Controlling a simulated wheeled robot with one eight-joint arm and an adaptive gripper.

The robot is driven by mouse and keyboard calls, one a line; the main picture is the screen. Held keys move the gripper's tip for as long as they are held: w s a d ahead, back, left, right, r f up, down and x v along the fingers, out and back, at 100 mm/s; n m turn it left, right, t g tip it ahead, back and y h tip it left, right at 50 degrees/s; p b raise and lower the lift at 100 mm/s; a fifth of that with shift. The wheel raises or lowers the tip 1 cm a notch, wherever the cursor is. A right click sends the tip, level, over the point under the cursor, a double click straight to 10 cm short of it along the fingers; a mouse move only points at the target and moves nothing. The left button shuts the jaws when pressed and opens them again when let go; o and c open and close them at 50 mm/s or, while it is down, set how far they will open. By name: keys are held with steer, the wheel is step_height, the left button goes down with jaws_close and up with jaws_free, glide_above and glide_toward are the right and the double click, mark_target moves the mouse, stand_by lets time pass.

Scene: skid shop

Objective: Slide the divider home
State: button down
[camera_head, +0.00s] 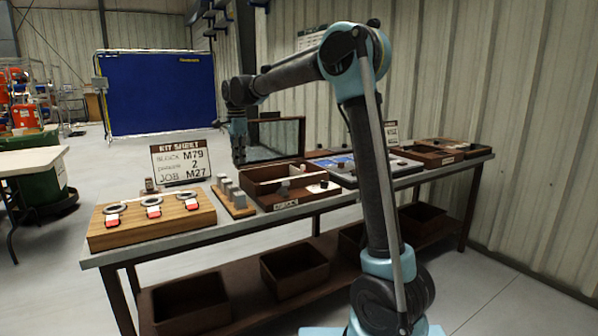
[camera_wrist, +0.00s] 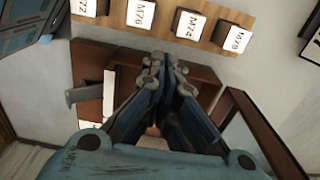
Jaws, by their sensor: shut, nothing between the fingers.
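In the wrist view a grey tab (camera_wrist: 84,94) juts from the left part of the box (camera_wrist: 205,76). I cannot tell whether either grey part belongs to the divider. My gripper (camera_head: 239,160) is shut and empty, above the box's far left end. In the wrist view my gripper (camera_wrist: 165,65) covers much of the box, so its inside is partly hidden.
A rack of labelled blocks (camera_wrist: 165,20) lies beside the box. A wooden board (camera_head: 180,221) with several rings is at the bench's near left. A raised framed panel (camera_head: 276,139) stands behind the box. More trays (camera_head: 412,154) fill the right; the shelf below holds bins.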

steer(key=shift+r, duration=1.9)
